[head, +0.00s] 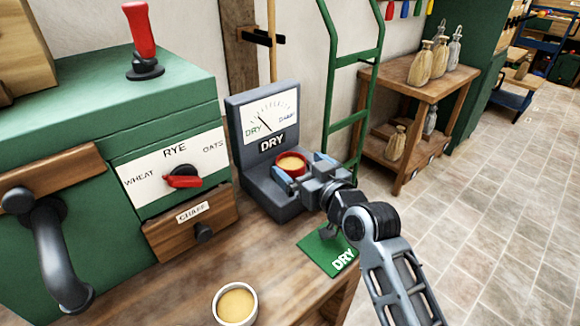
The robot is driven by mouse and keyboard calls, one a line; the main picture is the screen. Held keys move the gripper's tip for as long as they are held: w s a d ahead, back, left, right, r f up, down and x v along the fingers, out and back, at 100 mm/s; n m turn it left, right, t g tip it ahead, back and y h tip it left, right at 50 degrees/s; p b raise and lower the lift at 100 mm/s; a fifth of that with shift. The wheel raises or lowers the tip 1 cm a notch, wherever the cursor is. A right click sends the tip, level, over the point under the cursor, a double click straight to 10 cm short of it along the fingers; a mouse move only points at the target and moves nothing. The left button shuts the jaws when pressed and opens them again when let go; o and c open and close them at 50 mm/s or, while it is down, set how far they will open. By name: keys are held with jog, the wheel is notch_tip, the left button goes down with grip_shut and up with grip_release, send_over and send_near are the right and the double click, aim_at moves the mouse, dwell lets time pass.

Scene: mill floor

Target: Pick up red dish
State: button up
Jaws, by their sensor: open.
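The red dish (289,172) holds yellowish grain or meal and sits on the base of the grey moisture meter (262,180). The meter's dial reads toward DRY, and a DRY label shows below it. My gripper (297,171) is at the red dish, coming from the right. Its blue-tipped fingers are open, one on the near side of the dish and one on the far side. Whether the fingertips touch the dish cannot be told. The gripper body hides part of the dish's right side.
A white dish (253,304) of similar meal stands on the wooden bench (185,300) in front. A green DRY mat (327,251) lies right of the meter, under my arm. The green machine (100,190) stands left. A sack shelf (415,95) stands beyond.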

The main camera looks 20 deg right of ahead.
aim_at(284, 156)
jog(key=x, duration=0.4)
jog(key=shift+w+a, duration=0.15)
jog(key=c, duration=1.2)
